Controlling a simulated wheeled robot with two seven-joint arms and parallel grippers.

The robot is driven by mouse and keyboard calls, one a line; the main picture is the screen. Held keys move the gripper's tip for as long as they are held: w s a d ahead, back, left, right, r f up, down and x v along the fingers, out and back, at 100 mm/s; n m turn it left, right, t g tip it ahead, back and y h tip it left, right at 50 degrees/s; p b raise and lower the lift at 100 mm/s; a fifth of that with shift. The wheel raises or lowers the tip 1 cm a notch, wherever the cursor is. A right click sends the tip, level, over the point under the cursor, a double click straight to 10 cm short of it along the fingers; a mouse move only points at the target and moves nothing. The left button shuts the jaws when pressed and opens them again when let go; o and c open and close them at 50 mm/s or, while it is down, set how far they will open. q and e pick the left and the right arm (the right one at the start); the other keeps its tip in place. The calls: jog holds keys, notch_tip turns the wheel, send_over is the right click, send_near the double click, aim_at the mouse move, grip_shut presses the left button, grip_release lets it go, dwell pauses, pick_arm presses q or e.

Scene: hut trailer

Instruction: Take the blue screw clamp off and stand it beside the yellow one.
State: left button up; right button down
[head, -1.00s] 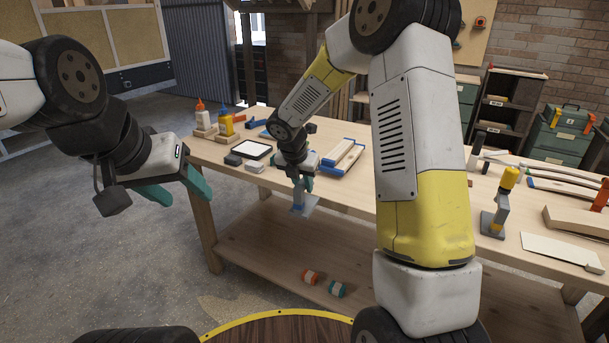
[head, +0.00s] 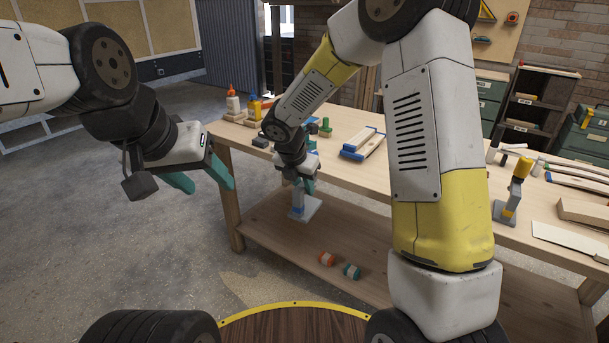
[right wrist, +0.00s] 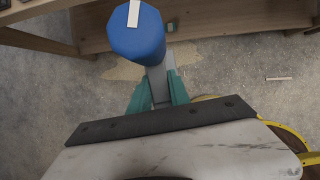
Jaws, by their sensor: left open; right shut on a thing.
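The blue screw clamp (head: 298,207) is in my right gripper (head: 300,184), in front of the workbench's front edge and clear of it. In the right wrist view its round blue knob (right wrist: 137,36) points away from me, with a grey bar between the teal fingers (right wrist: 158,96). The gripper hides part of the clamp in the head view. The yellow screw clamp (head: 513,192) stands upright on the bench at the right, well apart from the blue one. My left gripper (head: 204,179) is open and empty, left of the bench over the floor.
On the workbench (head: 350,190) stand glue bottles (head: 233,101) at the left and blue-edged wooden strips (head: 362,143) mid-bench. Pale boards (head: 572,238) lie right of the yellow clamp.

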aim_at(296, 206)
jog(key=shift+s+a+r, duration=0.1)
jog(key=shift+s+a, duration=0.45)
jog(key=shift+s, duration=0.4)
jog(key=shift+s+a, duration=0.6)
jog(key=shift+s, duration=0.3)
jog(key=shift+s+a+r, duration=0.1)
jog(key=shift+s+a, duration=0.45)
jog(key=shift+s, duration=0.4)
jog(key=shift+r, duration=2.45)
